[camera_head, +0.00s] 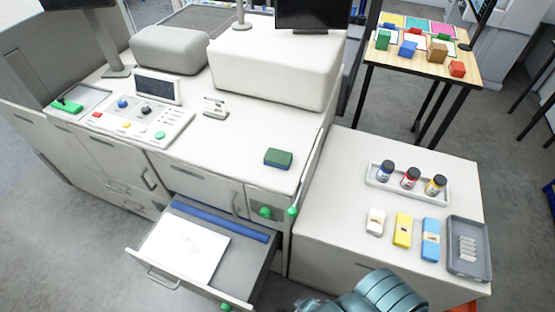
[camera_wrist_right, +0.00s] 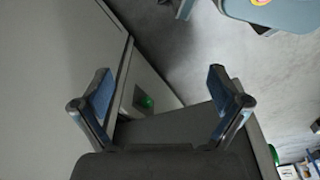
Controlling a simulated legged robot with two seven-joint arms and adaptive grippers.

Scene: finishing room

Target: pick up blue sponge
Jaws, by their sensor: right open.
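A blue block with a pale band (camera_head: 431,240), which looks like the blue sponge, lies on the right-hand counter (camera_head: 330,195) between a yellow block (camera_head: 403,230) and a grey tray (camera_head: 482,265). A green-topped block with a bluish side (camera_head: 278,158) lies on the main white worktop. My right arm enters at the bottom of the head view, its gripper mostly cut off there. In the right wrist view my right gripper (camera_wrist_right: 160,72) is open, with nothing between its fingers. It hangs over a cabinet edge, apart from the blue block. My left gripper is not in view.
A white block (camera_head: 375,222) lies left of the yellow one. A white tray (camera_head: 374,180) holds three small bottles behind them. An open drawer (camera_head: 252,282) with a white sheet (camera_head: 182,250) sticks out left of the counter. The counter's left part is clear.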

